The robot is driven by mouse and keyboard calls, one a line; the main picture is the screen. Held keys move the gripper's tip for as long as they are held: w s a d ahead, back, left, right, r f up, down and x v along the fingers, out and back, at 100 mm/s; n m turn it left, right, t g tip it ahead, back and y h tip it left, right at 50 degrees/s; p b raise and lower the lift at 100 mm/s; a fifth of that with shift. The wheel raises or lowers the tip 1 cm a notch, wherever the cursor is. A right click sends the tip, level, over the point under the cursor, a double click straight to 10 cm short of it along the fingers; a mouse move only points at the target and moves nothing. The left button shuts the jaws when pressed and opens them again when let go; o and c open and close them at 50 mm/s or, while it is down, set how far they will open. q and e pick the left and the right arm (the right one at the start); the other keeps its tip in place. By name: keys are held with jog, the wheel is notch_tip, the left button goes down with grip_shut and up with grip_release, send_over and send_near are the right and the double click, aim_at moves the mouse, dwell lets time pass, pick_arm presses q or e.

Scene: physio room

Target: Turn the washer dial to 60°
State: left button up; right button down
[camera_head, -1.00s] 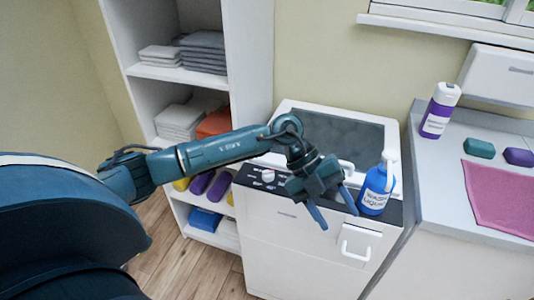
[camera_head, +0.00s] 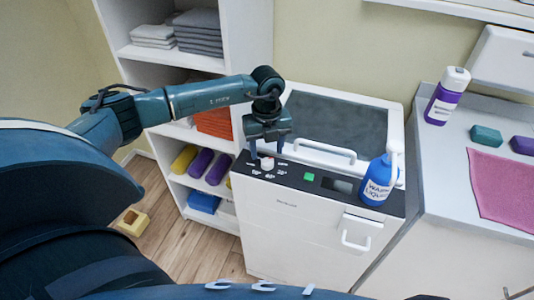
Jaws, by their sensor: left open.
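The white washer (camera_head: 295,235) stands in the middle of the head view, with a dark control panel along its top front edge. Its white dial (camera_head: 267,163) sits at the panel's left end, with small printed labels around it that are too small to read. My left gripper (camera_head: 266,155) points down over the dial, open, with one finger on each side of it. I cannot tell whether the fingers touch the dial. A green button (camera_head: 309,177) and a dark display (camera_head: 336,185) are to the right of the dial. My right gripper does not show.
A blue wash liquid bottle (camera_head: 377,181) stands on the panel's right end. The lid handle (camera_head: 324,151) is behind the panel. A shelf unit (camera_head: 172,137) with towels and rolls is on the left. A counter (camera_head: 451,170) with a purple bottle (camera_head: 446,97) is on the right.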

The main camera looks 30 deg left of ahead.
aim_at(267, 162)
pick_arm(q)
notch_tip(267, 162, down, 3)
jog(key=shift+r, duration=0.1)
jog(key=shift+f, duration=0.2)
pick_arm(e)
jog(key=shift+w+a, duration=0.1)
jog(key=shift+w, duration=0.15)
pick_arm(q)
jog(key=c, duration=1)
jog(key=shift+o, duration=0.2)
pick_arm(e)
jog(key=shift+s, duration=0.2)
pick_arm(q)
jog(key=shift+m, duration=0.3)
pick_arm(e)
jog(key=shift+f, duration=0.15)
